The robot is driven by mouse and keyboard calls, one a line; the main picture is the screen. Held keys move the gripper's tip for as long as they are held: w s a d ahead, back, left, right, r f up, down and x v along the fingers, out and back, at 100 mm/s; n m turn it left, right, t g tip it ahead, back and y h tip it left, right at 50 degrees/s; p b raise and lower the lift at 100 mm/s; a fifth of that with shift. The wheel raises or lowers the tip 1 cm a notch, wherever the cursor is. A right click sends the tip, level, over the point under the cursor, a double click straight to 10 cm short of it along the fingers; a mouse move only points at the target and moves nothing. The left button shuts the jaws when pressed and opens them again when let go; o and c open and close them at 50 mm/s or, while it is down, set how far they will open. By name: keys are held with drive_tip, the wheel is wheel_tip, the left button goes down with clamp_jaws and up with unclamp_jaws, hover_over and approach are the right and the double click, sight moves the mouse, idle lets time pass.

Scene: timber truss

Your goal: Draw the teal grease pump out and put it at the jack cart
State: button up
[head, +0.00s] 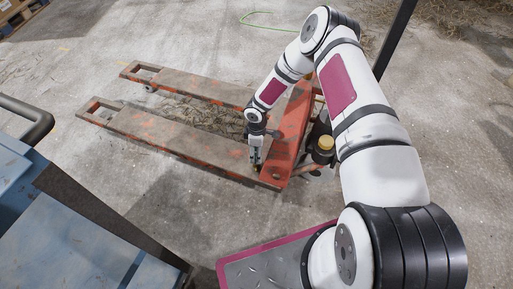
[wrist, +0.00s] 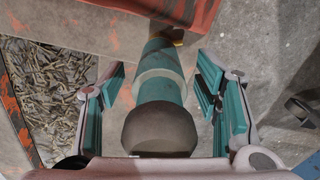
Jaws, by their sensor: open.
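The teal grease pump (wrist: 160,95) shows in the wrist view, with a dark rounded cap at its near end and a pale collar. My gripper (wrist: 163,75) is open, one finger on each side of the pump, with gaps between. In the head view my gripper (head: 256,160) is low at the orange pallet jack (head: 292,130), near where a fork meets its body. The pump is not clear there. I cannot tell whether this jack or the blue cart-like unit (head: 50,240) at left is the jack cart.
The jack's two worn forks reach left, with straw-like litter between them (wrist: 50,90). A yellow-capped part (head: 325,143) stands at the jack's right side. A pallet (head: 20,12) lies far left. The concrete floor (head: 230,225) in front is clear.

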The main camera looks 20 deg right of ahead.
drive_tip(key=shift+f, duration=0.2)
clamp_jaws()
idle(0.4)
drive_tip(key=shift+r, duration=0.65)
idle(0.4)
drive_tip(key=c, duration=1)
unclamp_jaws()
clamp_jaws()
